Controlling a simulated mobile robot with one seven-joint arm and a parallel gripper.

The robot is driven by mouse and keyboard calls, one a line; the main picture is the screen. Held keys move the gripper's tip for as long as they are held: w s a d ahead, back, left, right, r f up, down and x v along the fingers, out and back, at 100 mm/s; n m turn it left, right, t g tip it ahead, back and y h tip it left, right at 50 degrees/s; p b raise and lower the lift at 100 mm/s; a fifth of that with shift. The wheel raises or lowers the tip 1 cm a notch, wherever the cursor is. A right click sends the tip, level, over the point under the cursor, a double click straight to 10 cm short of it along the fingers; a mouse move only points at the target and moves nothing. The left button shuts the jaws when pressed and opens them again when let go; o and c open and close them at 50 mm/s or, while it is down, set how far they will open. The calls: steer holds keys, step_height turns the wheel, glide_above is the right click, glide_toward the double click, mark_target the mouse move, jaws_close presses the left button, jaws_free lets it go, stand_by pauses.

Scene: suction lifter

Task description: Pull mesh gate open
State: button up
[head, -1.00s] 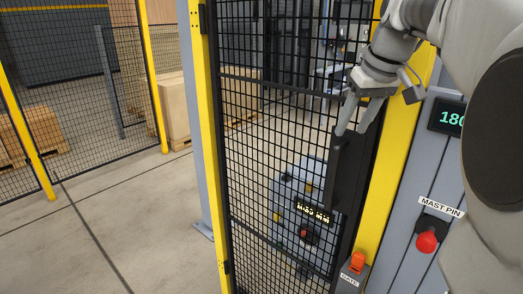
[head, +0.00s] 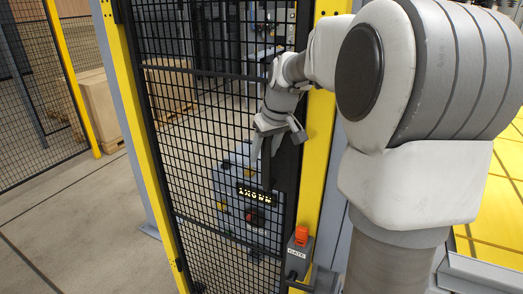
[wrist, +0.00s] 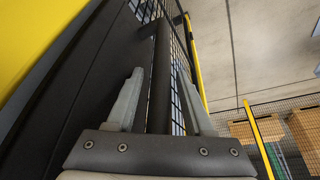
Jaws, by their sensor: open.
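The mesh gate (head: 200,130) is a black wire grid in a black frame, and it looks closed between yellow posts. Its black upright handle (head: 287,168) is on the right edge of the gate. My gripper (head: 264,155) is at the handle, pointing downward, with its fingers open. In the wrist view, the dark handle bar (wrist: 161,85) runs between the two grey fingers of my gripper (wrist: 159,82), with a gap on each side. Whether a finger touches it I cannot tell. My arm hides part of the right post.
A grey box labelled GATE with an orange top (head: 301,238) is low on the right post (head: 316,150). Behind the mesh stands a machine with a lit display (head: 255,194). Floor (head: 75,220) left of the gate is clear.

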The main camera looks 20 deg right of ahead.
jaws_close()
stand_by(1.4)
